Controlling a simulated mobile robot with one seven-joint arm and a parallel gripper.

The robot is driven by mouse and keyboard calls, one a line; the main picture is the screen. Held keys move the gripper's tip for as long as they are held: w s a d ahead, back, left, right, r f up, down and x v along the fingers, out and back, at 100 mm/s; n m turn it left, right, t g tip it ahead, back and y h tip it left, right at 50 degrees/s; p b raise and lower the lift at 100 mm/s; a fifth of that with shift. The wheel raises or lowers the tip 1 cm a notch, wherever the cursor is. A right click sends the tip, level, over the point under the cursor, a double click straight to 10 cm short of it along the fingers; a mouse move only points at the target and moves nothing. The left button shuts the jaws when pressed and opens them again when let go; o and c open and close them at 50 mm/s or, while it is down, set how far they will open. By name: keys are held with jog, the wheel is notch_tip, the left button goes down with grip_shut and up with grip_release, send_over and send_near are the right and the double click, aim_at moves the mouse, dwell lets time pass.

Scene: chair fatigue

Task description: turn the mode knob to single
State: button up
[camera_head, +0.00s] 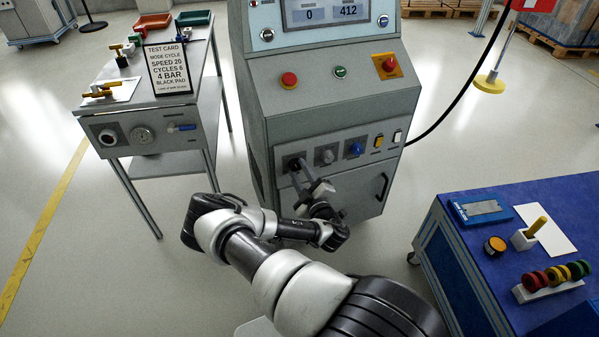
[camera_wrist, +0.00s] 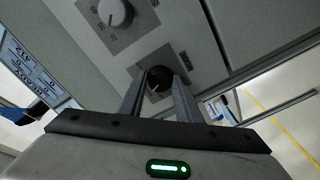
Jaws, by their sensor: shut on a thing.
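A black knob (camera_head: 293,163) is the leftmost of a row of knobs on the lower front panel of the grey machine (camera_head: 340,110). My gripper (camera_head: 302,171) reaches up to it from below and is shut on it. In the wrist view the black knob (camera_wrist: 159,78) sits between the two fingers of my gripper (camera_wrist: 160,88), with a pale pointer line on its face. A grey knob (camera_head: 327,155) is beside it, also seen in the wrist view (camera_wrist: 116,13). A blue knob (camera_head: 355,148) is further right.
A card stand (camera_head: 168,68) is on the side bench (camera_head: 120,112) at left, reading "mode cycle", "speed 20". A blue table (camera_head: 470,235) with small parts stands at right. Red buttons (camera_head: 289,79) are on the upper panel. Floor between bench and machine is clear.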

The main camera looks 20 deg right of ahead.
jog(key=o, duration=1)
jog(key=shift+s, duration=0.1)
jog(key=s+p, duration=0.1)
jog(key=s, duration=0.4)
jog(key=s+p, duration=0.1)
jog(key=s, duration=0.5)
jog(key=s+a+p, duration=0.1)
jog(key=s+p, duration=0.1)
jog(key=s, duration=0.4)
jog(key=shift+s+a, duration=0.1)
jog(key=shift+s, duration=0.05)
